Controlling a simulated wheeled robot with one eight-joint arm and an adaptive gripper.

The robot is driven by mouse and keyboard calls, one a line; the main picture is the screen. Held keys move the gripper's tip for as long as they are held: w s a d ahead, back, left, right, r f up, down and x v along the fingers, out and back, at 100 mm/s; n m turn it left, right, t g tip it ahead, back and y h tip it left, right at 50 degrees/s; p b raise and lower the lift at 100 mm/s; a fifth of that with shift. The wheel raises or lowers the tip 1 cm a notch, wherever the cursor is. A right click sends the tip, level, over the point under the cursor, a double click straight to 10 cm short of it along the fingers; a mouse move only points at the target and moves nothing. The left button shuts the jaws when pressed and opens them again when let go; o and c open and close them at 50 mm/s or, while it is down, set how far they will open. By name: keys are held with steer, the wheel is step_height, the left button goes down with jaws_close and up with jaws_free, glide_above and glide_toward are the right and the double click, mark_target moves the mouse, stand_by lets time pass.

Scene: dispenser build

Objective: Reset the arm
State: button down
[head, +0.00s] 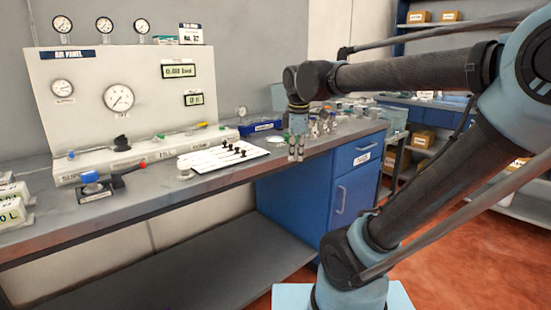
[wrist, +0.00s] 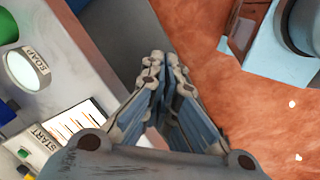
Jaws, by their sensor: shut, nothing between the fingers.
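My gripper (head: 296,150) hangs pointing down from the end of my arm, in front of the bench's right part in the head view. In the wrist view my gripper (wrist: 166,60) has its fingertips together with nothing between them. Below the fingertips in that view are the orange-brown floor and a dark grey surface. The gripper is apart from the bench items. My arm reaches in from the right and bends down at the wrist.
The grey bench (head: 130,215) carries an air panel (head: 90,100) with gauges, a white board with black knobs (head: 222,156) and small bottles near its right end. A blue cabinet (head: 352,190) stands under it. Shelves with boxes (head: 425,139) stand behind. The wrist view shows a SOAP-labelled container (wrist: 28,68).

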steer(key=s+d+f+m, duration=0.6)
steer(key=f+m, duration=0.2)
steer(key=f, duration=0.1)
steer(key=s+d+f+m, duration=0.6)
steer(key=s+f+m, duration=0.1)
steer(key=f+m, duration=0.2)
steer(key=shift+s+d+f, duration=0.15)
steer(key=shift+s+f, duration=0.15)
steer(key=shift+f, duration=0.05)
steer(key=shift+w+f, duration=0.2)
steer(key=shift+w, duration=0.3)
